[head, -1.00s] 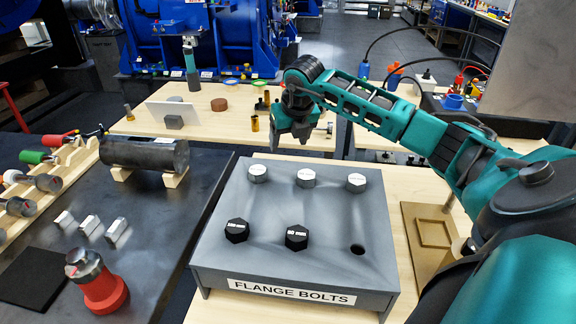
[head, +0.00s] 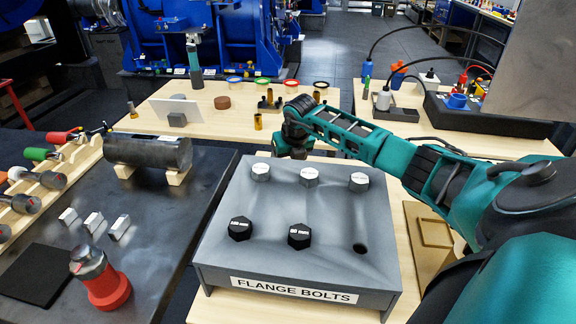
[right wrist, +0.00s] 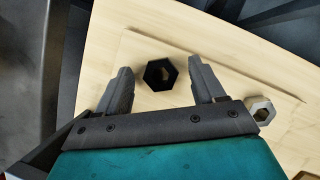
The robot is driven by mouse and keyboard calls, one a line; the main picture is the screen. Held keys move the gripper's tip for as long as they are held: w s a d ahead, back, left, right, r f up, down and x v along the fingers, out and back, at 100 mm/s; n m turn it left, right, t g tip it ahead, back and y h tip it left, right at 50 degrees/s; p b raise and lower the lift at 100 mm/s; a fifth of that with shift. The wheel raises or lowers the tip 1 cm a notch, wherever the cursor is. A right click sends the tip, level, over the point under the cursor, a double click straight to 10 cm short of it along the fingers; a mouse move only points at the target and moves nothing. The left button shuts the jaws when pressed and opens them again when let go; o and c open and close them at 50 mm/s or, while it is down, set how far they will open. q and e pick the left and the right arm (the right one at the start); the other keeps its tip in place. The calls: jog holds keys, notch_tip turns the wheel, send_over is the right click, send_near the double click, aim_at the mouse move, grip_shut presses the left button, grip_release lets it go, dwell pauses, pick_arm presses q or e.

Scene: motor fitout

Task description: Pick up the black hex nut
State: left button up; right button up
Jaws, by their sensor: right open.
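The black hex nut (right wrist: 149,75) lies on pale wood in the right wrist view, its hole facing the camera. My right gripper (right wrist: 160,71) is open, with one finger to each side of the nut. The fingers do not appear to touch it. In the head view the right gripper (head: 296,150) is low behind the far edge of the flange-bolt block, and its fingertips are mostly hidden. The black nut cannot be made out there. My left gripper is not in view.
A silver hex nut (right wrist: 262,109) lies just right of the right finger. The grey flange-bolt block (head: 330,264) carries several bolts in front of the right gripper. Brass pieces (head: 258,121) stand on the table behind it.

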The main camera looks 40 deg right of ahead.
jog(key=c, duration=1.2)
